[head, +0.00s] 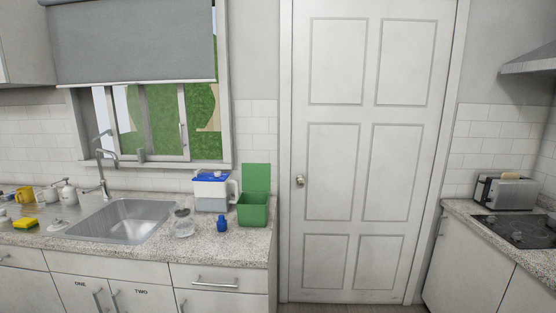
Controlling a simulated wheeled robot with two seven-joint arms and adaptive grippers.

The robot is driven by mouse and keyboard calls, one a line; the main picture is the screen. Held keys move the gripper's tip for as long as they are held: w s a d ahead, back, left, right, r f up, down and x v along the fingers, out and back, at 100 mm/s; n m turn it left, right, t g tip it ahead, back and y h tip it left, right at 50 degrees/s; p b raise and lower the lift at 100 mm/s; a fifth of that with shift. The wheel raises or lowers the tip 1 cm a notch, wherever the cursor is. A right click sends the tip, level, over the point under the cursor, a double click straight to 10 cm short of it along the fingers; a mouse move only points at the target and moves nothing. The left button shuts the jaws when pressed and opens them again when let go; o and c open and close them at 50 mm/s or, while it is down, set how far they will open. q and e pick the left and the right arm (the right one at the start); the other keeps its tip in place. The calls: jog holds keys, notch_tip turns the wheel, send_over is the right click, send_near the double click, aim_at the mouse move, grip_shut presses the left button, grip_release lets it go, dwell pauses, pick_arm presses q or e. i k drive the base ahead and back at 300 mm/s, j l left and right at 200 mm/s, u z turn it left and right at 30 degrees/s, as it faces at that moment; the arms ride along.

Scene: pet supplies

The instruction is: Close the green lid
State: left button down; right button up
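The green lid (256,177) stands upright, open, at the back of a green box (253,210). The box sits on the granite counter near its right end. Its front wall and part of its inside show; I cannot tell whether anything is in it. Neither of my grippers is in the head view.
A white container with a blue top (211,190) stands left of the box. A small blue bottle (221,224) and a clear glass jar (183,221) stand in front. The sink (121,221) is further left. A white door (365,160) stands to the right.

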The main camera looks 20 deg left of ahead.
aim_at(255, 176)
jog(key=i+j+z, duration=0.2)
jog(key=i+z, duration=0.2)
jog(key=i+j+z, duration=0.4)
jog(key=i, duration=0.2)
